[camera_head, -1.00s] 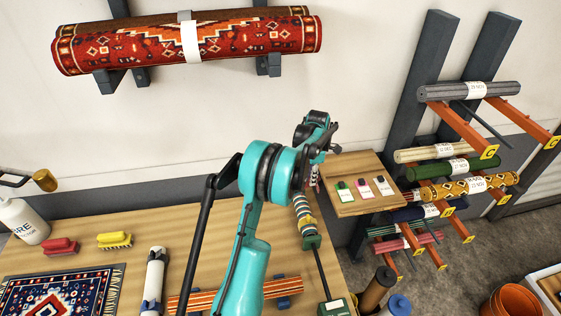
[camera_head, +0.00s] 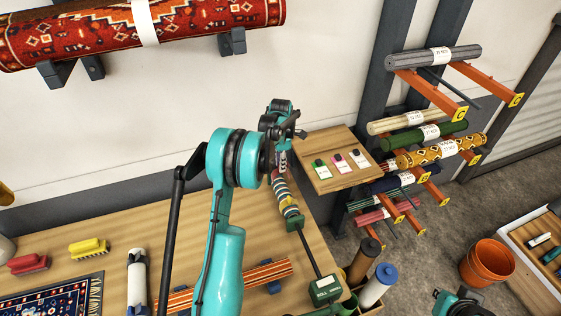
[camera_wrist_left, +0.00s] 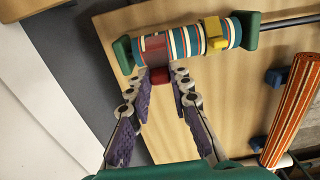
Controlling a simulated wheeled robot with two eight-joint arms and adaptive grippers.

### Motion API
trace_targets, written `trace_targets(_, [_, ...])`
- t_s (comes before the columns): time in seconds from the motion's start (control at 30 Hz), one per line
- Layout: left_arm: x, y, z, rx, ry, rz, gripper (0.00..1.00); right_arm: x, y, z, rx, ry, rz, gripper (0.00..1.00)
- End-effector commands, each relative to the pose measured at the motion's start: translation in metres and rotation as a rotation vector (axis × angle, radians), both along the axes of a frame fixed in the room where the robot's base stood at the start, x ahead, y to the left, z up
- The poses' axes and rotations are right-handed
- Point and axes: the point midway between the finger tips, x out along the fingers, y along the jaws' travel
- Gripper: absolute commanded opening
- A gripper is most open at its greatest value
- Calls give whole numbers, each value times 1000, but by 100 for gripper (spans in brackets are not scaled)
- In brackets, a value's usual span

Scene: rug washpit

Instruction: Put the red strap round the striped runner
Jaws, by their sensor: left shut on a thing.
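A roll striped in teal, white and red (camera_wrist_left: 185,42) sits between green end pieces on a dark rod in the left wrist view; it also shows in the head view (camera_head: 281,190). A yellow band (camera_wrist_left: 214,33) is round it. My left gripper (camera_wrist_left: 165,73) is shut on the red strap (camera_wrist_left: 160,74), at the roll's near side; a red part also lies across the roll. I cannot tell whether the strap fully encircles it. In the head view my left gripper (camera_head: 283,155) is partly hidden by its wrist. An orange-and-white striped roll (camera_head: 265,272) lies apart on blue supports.
The rod's green base (camera_head: 324,290) stands at the table's right edge. A small wooden board (camera_head: 345,178) with coloured tags is just beyond. A rack with several rolls is at right. Brushes (camera_head: 88,247) and a patterned rug (camera_head: 45,297) lie at left. An orange bucket (camera_head: 487,262) stands on the floor.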

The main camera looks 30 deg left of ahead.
Motion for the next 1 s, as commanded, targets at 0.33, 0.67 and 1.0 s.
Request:
trace_targets(0.33, [0,0,-33,0,0,0,0,0,0,-24,0,0,0,0])
trace_targets(0.67, [0,0,-60,0,0,0,0,0,0,-46,0,0,0,0])
trace_targets(1.0, [0,0,-76,0,0,0,0,0,0,-58,0,0,0,0])
